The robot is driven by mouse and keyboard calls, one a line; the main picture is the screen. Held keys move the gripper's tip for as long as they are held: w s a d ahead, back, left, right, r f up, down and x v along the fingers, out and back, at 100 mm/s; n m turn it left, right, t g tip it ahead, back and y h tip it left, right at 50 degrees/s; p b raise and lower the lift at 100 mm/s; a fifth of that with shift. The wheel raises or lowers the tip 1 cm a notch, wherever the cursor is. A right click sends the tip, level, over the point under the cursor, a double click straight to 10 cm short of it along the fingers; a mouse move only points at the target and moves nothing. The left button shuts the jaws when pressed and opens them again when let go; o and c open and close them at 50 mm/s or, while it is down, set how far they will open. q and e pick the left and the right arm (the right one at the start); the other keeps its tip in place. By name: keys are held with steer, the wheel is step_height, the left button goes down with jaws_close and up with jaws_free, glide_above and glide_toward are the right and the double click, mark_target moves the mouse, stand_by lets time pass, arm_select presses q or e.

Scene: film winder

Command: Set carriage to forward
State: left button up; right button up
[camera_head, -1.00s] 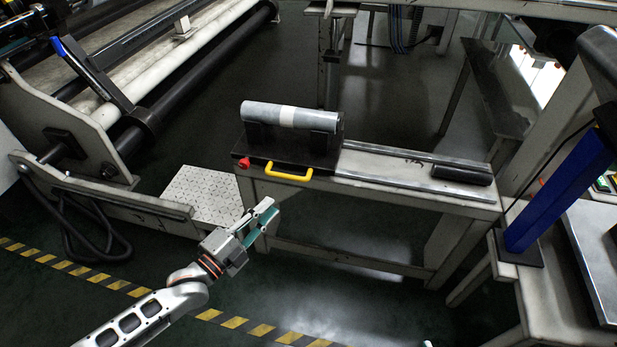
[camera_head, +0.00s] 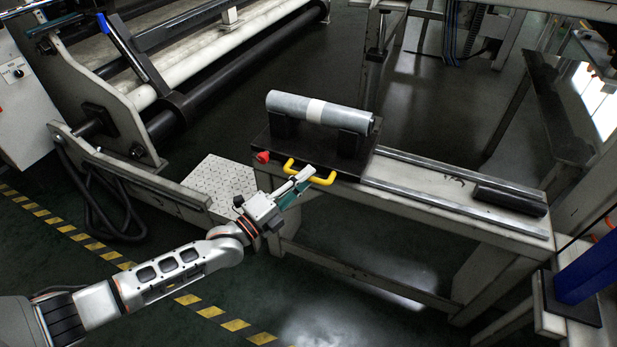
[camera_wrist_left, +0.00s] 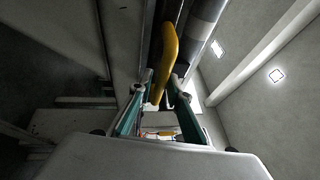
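The carriage (camera_head: 362,166) is a black plate at the left end of the bench rails. It bears a grey roll with a pale band (camera_head: 320,112) lying in black cradles. A yellow handle (camera_head: 322,183) is on its front side, with a red knob (camera_head: 262,157) to the left. My left gripper (camera_head: 305,180) is at the handle. In the left wrist view its two fingers (camera_wrist_left: 163,82) are apart, with the yellow handle (camera_wrist_left: 168,50) between or just beyond their tips; contact cannot be told. My right gripper is not in view.
Two rails (camera_head: 450,204) run right along the bench, with a dark block (camera_head: 509,201) near their right end. A blue post (camera_head: 590,270) stands at the far right. A large roller machine (camera_head: 130,110) stands at the left, with a checkered metal plate (camera_head: 220,184) beside the bench.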

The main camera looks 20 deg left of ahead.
arm_select(q)
steer(key=shift+w+d, duration=0.2)
steer(key=shift+w, duration=0.15)
steer(key=shift+r, duration=0.1)
steer(key=shift+c, duration=0.4)
jaws_close()
